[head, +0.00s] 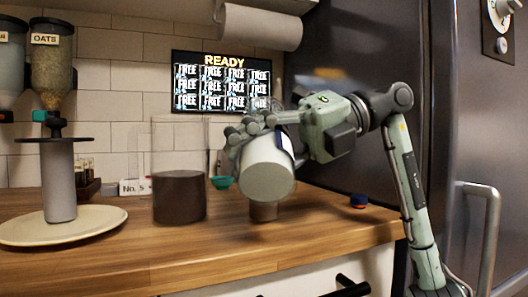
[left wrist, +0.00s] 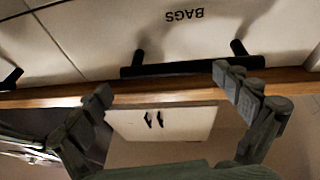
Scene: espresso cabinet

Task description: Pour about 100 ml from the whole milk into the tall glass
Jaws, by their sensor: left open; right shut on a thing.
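My right gripper (head: 262,128) is shut on a white cylindrical container, apparently the whole milk (head: 267,182). The container is held above the counter and tilted, with its round flat end toward the head camera; its label and mouth are hidden. A small brownish thing (head: 263,211) shows just below it, mostly covered; I cannot tell whether it is the tall glass. No liquid stream is visible. In the left wrist view my left gripper (left wrist: 165,92) is open and empty, near the counter's front and a black drawer handle.
A tall clear vessel with dark contents (head: 180,196) stands left of the white container. A teal cup (head: 222,183) is behind. A blue cap (head: 359,200) lies at right. A grey cylinder (head: 58,185) stands on a plate (head: 28,232) under the oats dispenser (head: 51,68). The front counter (head: 200,255) is clear.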

